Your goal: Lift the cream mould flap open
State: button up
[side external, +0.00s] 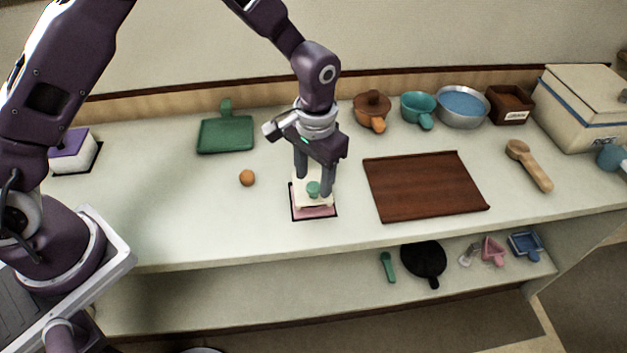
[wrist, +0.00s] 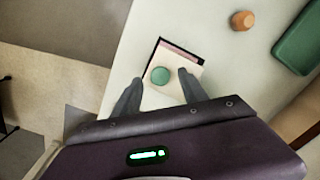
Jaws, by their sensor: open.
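The mould is a small pink block (side external: 316,212) with a cream flap (side external: 299,197) over its top, on a dark-edged base at the counter's front. The flap appears to lie down on the pink part. A round green knob (side external: 313,188) sits on the flap. In the wrist view the knob (wrist: 160,75) shows on the cream flap (wrist: 160,98), with a pink strip (wrist: 182,54) along the far edge. My gripper (side external: 314,186) points down over the mould, its fingers open on either side of the knob. It also shows in the wrist view (wrist: 159,78). I cannot tell whether the fingers touch the flap.
An orange-brown ball-like piece (side external: 247,178) and a green tray (side external: 226,134) lie to the left. A brown board (side external: 424,186) lies close on the right. Pots and bowls line the back. A purple-topped white block (side external: 73,150) stands far left. The front counter edge is near.

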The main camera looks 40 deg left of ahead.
jog(key=shift+f, duration=0.95)
jog(key=shift+c, duration=0.4)
grip_shut()
jog(key=shift+a, duration=0.1)
